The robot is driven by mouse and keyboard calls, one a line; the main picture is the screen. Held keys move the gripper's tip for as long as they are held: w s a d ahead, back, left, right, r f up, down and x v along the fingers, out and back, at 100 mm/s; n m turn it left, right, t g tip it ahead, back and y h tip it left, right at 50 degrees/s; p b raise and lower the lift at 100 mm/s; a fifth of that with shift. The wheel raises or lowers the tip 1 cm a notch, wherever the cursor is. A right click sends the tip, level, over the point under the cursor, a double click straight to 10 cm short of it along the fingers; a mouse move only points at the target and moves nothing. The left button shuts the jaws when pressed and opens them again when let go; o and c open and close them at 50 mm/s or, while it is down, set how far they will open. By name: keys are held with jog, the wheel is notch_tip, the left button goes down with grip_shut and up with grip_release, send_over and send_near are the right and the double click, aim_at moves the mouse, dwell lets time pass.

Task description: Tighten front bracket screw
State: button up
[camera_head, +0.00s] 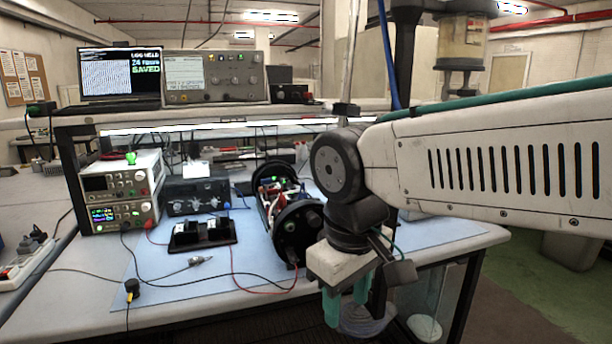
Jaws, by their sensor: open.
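My gripper (346,304) hangs at the front edge of the bench, right of the black cylinder, pointing down with green fingers. It is open, and no object shows between the fingers. The black cylinder assembly (298,232) lies on the blue mat (165,283), with its round end plate facing me and electronics with wires showing in its open middle. A front bracket screw cannot be made out at this size. My arm covers the area right of the cylinder.
Stacked power supplies (118,196) stand at the left, next to a dark instrument box (196,196). A black tray (202,235) sits on the mat. Cables cross the front of the mat. A laptop (120,75) and an oscilloscope (213,77) stand on the upper shelf.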

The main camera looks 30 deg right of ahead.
jog(key=w+d+r+n+g+h, duration=0.25)
jog(key=w+n+h, duration=0.2)
jog(key=w, duration=0.55)
jog(key=w+d+r+n+g+h, duration=0.1)
jog(key=w+d+r+n+h, duration=0.3)
jog(key=w, duration=0.5)
jog(key=w+d+r+n+g+h, duration=0.2)
jog(key=w+r+n+h, duration=0.15)
jog(key=w+n, duration=0.45)
jog(key=shift+m, duration=0.95)
jog(key=shift+d+f, duration=0.5)
jog(key=shift+d, duration=0.5)
jog(key=shift+d+f, duration=0.5)
jog(key=shift+d, duration=0.5)
jog(key=shift+d+f, duration=0.5)
jog(key=shift+d, duration=0.5)
grip_shut()
